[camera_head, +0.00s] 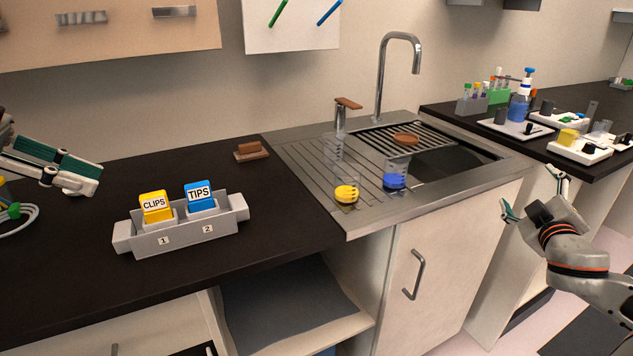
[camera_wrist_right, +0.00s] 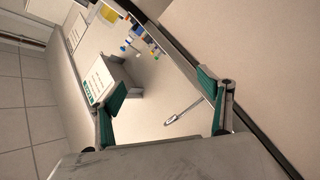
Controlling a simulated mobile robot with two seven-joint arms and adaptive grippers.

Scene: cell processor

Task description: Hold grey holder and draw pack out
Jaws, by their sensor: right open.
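The grey holder (camera_head: 185,238) stands on the dark worktop at left, with slots labelled 1 and 2. A yellow CLIPS pack (camera_head: 155,206) sits in slot 1 and a blue TIPS pack (camera_head: 200,196) in slot 2, both upright. My left gripper (camera_head: 98,180) is up and left of the holder, apart from it; its finger gap is not clear. My right gripper (camera_head: 530,190) is far right of the holder, in front of the counter. Its green-padded fingers are spread and empty in the right wrist view (camera_wrist_right: 168,108).
A sink (camera_head: 440,160) with a tall tap (camera_head: 382,75) lies right of the holder. Beakers with yellow (camera_head: 346,193) and blue (camera_head: 395,180) contents stand on its drainer. A brown block (camera_head: 252,151) lies behind the holder. A cable coil (camera_head: 20,218) lies far left.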

